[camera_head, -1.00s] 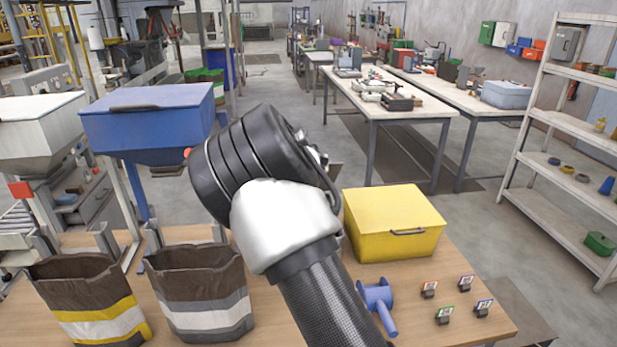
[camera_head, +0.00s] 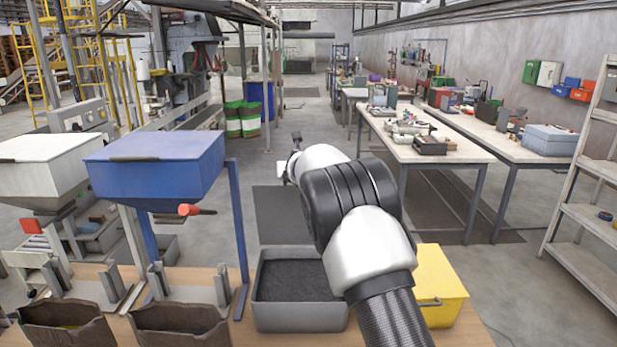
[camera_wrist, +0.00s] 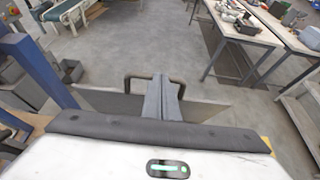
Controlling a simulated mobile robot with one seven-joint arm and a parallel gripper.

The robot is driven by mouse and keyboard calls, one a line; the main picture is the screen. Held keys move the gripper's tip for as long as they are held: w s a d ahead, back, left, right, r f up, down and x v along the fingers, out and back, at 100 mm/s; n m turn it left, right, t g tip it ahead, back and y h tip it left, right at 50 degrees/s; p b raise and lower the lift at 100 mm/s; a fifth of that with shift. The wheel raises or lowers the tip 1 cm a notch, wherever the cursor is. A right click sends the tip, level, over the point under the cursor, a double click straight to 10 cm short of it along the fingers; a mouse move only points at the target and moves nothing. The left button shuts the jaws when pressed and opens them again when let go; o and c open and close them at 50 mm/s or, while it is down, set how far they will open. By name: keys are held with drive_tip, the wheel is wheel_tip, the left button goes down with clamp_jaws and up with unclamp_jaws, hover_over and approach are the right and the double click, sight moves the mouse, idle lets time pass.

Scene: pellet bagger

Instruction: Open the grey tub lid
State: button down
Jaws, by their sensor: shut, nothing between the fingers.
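The grey tub (camera_head: 300,312) stands on the wooden table in the head view. Its top is uncovered and dark granular contents show inside. A dark grey panel (camera_head: 283,215) shows just behind it; I cannot tell whether this is the raised lid or a mat on the floor. My gripper (camera_wrist: 162,80) is shut and empty in the wrist view. A dark loop handle (camera_wrist: 128,84) shows beside the fingers; touching cannot be told. A grey-brown panel (camera_wrist: 95,102) lies below it. In the head view my arm hides the fingers.
A yellow tub (camera_head: 438,285) stands right of the grey tub, partly behind my arm. A blue hopper (camera_head: 155,165) with an orange-red handle (camera_head: 195,210) is to the left. Two open bags (camera_head: 180,330) stand at the front left. Workbenches (camera_head: 420,150) stand farther back.

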drive_tip(key=shift+w+r, duration=0.1)
drive_tip(key=shift+w, duration=0.6)
drive_tip(key=shift+a, duration=0.1)
